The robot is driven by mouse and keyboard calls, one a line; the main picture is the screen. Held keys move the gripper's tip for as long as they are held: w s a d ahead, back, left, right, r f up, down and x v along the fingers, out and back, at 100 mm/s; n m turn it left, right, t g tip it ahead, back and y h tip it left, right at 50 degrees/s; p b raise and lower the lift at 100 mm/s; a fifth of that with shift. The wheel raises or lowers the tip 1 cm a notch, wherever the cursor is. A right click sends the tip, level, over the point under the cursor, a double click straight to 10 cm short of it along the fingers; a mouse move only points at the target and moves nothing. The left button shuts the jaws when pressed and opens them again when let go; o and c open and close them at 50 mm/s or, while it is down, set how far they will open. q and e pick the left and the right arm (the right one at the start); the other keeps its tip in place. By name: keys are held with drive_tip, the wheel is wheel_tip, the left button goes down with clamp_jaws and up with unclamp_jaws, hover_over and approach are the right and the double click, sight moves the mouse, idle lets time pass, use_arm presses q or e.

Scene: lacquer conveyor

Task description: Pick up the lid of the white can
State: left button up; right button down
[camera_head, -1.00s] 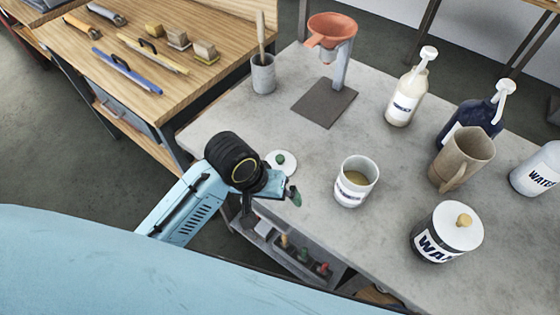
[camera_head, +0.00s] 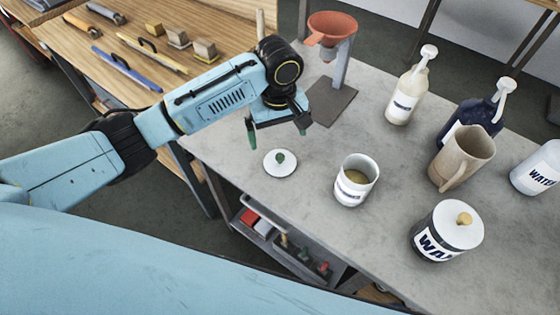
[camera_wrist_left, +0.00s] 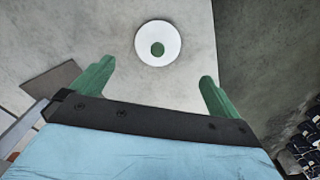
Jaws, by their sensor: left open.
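A flat white lid (camera_head: 271,166) with a green knob (camera_head: 280,157) lies on the grey table, left of the open white can (camera_head: 351,191). The can stands upright with a yellowish content visible inside. My left gripper (camera_head: 278,131) is open and empty, raised above the table just behind the lid in the head view. In the left wrist view the lid (camera_wrist_left: 172,45) is fully visible beyond the two spread green fingers of the gripper (camera_wrist_left: 156,82). The fingers do not touch it. My right gripper is not in view.
A lidded WAX can (camera_head: 435,247), a brown pitcher (camera_head: 462,160), and pump bottles stand to the right. An orange funnel (camera_head: 332,27) on a stand with a dark base is behind my left gripper. The table's front edge is close to the lid.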

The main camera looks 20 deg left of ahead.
sight(280, 156)
use_arm(q)
drive_tip(key=f, duration=0.5)
drive_tip(key=f+b, duration=0.1)
drive_tip(key=f, duration=0.4)
drive_tip(key=shift+w+d, duration=0.1)
drive_tip(key=shift+w, duration=0.1)
drive_tip(key=c, duration=1)
drive_tip(key=shift+o, duration=0.2)
